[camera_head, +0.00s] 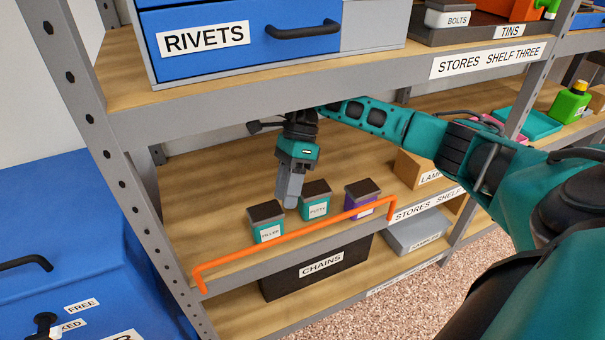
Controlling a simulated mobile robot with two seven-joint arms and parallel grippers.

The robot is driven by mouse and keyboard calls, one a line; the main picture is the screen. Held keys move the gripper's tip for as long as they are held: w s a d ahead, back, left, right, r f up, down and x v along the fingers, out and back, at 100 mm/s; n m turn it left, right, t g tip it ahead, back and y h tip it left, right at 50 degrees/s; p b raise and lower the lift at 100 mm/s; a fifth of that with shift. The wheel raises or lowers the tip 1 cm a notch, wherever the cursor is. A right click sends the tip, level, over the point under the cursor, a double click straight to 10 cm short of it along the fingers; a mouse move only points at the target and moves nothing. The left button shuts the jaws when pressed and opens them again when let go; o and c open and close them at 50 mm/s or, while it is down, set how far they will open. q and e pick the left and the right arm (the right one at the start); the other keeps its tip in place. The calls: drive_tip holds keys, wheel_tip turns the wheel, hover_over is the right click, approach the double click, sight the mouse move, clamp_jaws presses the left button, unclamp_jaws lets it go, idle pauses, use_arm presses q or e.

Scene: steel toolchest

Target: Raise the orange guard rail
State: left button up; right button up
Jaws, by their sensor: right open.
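The orange guard rail (300,233) runs along the front edge of the middle shelf. Its long bar shows above the shelf lip, and a short bent leg at each end drops to the lip. My right gripper (289,199) points down behind the rail, inside the shelf bay. It is open, empty and apart from the rail. Its fingers overlap in this view, close to the teal filler tin (267,231) and the teal putty tin (315,208). A purple tin (361,200) stands farther right, partly crossed by the rail. My left gripper is out of view.
The upper shelf (270,98) with a blue rivets drawer unit (240,65) hangs over my right arm. A dark chains box (316,271) sits below. A steel upright (103,140) bounds the bay at left. Bare shelf lies left of the tins.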

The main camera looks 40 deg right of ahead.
drive_tip(key=w+d, duration=0.1)
drive_tip(key=d, duration=0.2)
drive_tip(key=w+d, duration=0.1)
drive_tip(key=d, duration=0.1)
drive_tip(key=shift+w+d+r+b, duration=0.1)
drive_tip(key=shift+w+d+b, duration=0.2)
drive_tip(key=shift+w+b, duration=0.1)
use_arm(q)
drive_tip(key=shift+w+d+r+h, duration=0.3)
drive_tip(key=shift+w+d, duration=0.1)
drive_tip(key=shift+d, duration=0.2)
use_arm(e)
drive_tip(key=shift+w+d, duration=0.2)
drive_tip(key=shift+d, duration=0.25)
drive_tip(key=shift+w+d, duration=0.2)
drive_tip(key=shift+d, duration=0.25)
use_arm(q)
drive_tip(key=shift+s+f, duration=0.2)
